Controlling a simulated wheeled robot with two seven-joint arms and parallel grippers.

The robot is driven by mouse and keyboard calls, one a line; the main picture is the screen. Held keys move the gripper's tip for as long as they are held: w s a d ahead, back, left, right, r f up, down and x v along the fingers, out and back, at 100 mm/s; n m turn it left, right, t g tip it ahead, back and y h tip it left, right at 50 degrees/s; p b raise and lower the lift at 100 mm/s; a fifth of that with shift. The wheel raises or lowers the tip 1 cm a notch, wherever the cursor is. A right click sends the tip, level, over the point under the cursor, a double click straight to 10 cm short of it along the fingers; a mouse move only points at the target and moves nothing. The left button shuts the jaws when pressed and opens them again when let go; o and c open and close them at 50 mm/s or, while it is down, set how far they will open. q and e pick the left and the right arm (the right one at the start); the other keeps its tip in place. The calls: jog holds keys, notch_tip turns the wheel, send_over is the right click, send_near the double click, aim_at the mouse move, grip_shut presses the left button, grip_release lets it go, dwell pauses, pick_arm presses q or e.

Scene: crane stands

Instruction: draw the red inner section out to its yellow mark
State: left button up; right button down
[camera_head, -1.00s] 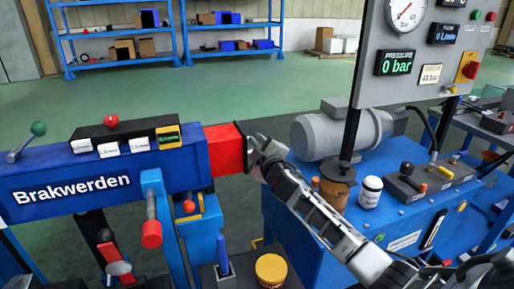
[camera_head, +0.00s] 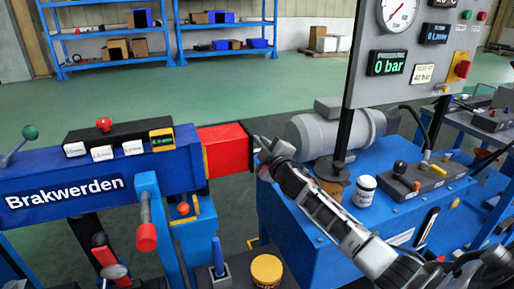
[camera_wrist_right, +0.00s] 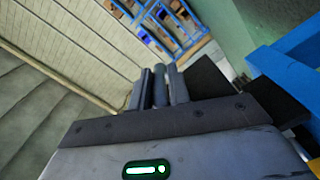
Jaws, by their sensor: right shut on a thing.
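The red inner section (camera_head: 228,150) sticks out of the right end of the blue outer beam (camera_head: 100,174), lettered "Brakwerden", in the head view. A thin yellow line (camera_head: 205,162) shows where the red meets the blue. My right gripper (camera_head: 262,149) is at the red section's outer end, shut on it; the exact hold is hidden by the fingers. In the right wrist view, the dark fingers (camera_wrist_right: 162,88) are close together, and what lies between them is hard to make out. My left gripper is not in view.
A blue bench with a grey motor (camera_head: 340,132), a white jar (camera_head: 364,190) and a control box (camera_head: 412,180) stands right of the red section. A gauge panel (camera_head: 400,62) reads 0 bar. A yellow-lidded pot (camera_head: 267,270) stands below.

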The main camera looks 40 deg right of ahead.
jog(key=c, duration=1.4)
grip_release()
jog(key=shift+r, duration=0.55)
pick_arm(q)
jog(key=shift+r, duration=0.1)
pick_arm(e)
jog(key=shift+a+f, duration=0.1)
jog(key=shift+f, duration=0.1)
pick_arm(q)
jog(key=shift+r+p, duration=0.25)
jog(key=shift+p, duration=0.05)
pick_arm(e)
jog(key=v, duration=1.6)
jog(key=shift+w+f, duration=0.1)
